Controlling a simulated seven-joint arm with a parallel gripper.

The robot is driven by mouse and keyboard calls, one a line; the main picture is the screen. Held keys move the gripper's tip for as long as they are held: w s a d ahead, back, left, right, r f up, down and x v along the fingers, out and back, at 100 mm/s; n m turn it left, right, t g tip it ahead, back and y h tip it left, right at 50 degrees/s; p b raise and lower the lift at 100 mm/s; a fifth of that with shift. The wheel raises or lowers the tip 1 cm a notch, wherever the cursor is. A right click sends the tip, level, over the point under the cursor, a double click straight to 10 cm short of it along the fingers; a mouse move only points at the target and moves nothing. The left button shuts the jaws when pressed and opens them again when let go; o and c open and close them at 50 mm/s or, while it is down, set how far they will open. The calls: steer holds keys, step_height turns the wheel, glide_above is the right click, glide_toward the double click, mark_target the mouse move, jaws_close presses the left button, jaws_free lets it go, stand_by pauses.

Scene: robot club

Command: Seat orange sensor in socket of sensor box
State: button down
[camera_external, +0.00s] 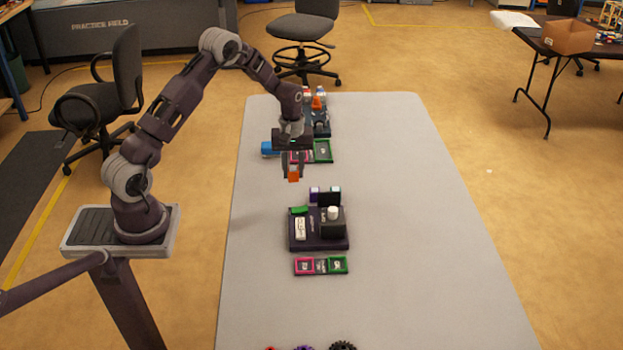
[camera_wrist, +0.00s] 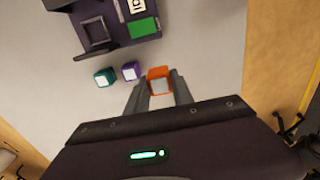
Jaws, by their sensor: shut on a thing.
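My gripper (camera_external: 293,168) is shut on the orange sensor (camera_external: 294,175), a small orange cube with a pale face. The sensor also shows between the fingertips in the wrist view (camera_wrist: 160,74). It is held in the air above the table, apart from the dark sensor box (camera_external: 298,243). In the external view the box stands nearer the camera than the gripper. In the wrist view the box (camera_wrist: 84,12) is at the upper left, with a square, empty-looking socket (camera_wrist: 97,32) and a green part (camera_wrist: 145,27).
A purple cube (camera_wrist: 130,71) and a teal cube (camera_wrist: 104,78) stand on the table beside the box. A pink-and-green strip (camera_external: 320,265) lies before the box. The table's right side is clear.

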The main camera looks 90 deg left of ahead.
steer(key=w+d+r, duration=0.1)
steer(key=w+r, duration=0.1)
glide_toward(330, 204)
steer(key=d, duration=0.3)
steer(key=shift+s+f, duration=0.15)
steer(key=shift+f, duration=2.15)
steer(key=shift+f, duration=0.35)
steer(key=shift+f, duration=0.5)
steer(key=shift+f, duration=0.15)
steer(key=shift+f, duration=0.25)
steer(key=shift+f, duration=0.15)
